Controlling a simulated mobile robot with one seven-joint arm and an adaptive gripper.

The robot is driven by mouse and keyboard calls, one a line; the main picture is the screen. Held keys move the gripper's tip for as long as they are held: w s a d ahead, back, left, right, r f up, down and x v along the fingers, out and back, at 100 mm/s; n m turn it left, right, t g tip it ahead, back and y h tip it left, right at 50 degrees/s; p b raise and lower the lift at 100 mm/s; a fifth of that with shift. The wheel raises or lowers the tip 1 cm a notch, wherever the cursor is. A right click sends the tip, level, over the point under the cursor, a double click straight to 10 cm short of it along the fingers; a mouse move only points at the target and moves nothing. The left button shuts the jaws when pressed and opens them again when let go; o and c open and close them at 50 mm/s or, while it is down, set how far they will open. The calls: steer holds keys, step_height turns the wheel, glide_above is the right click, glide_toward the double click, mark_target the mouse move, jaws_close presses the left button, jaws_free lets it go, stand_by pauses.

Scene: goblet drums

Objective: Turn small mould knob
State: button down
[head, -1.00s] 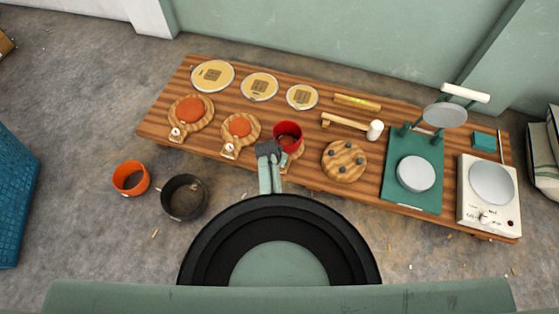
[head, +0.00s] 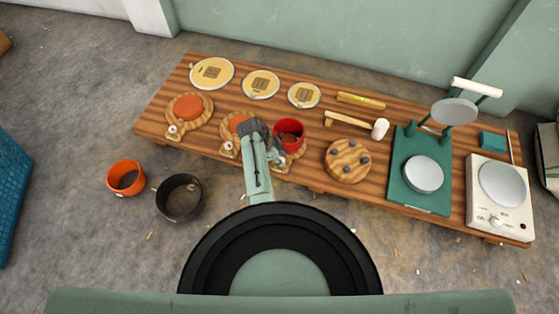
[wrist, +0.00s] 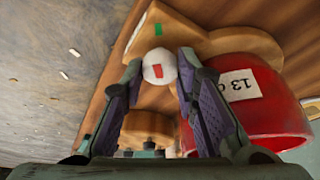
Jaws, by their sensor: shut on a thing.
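My gripper (head: 254,128) is over the table's front edge, left of the red pot (head: 289,133). In the wrist view its two fingers (wrist: 160,62) close around a small white round knob (wrist: 159,67) with a red mark. The knob sits at a wooden mould (wrist: 185,32) that bears a green mark. In the head view my gripper and arm hide much of this spot. The red pot also shows in the wrist view (wrist: 240,105), close beside the right finger, with a white label.
Two larger wooden moulds with orange discs, the big one (head: 189,107) and the middle one (head: 238,122), stand to the left. A round board with dark pegs (head: 348,160) and a green press (head: 415,195) are to the right.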

steer(key=shift+f+m+g+b, duration=0.1)
steer(key=shift+m+g+b, duration=0.4)
steer(key=shift+m, duration=0.6)
steer(key=c, duration=1.3)
jaws_free()
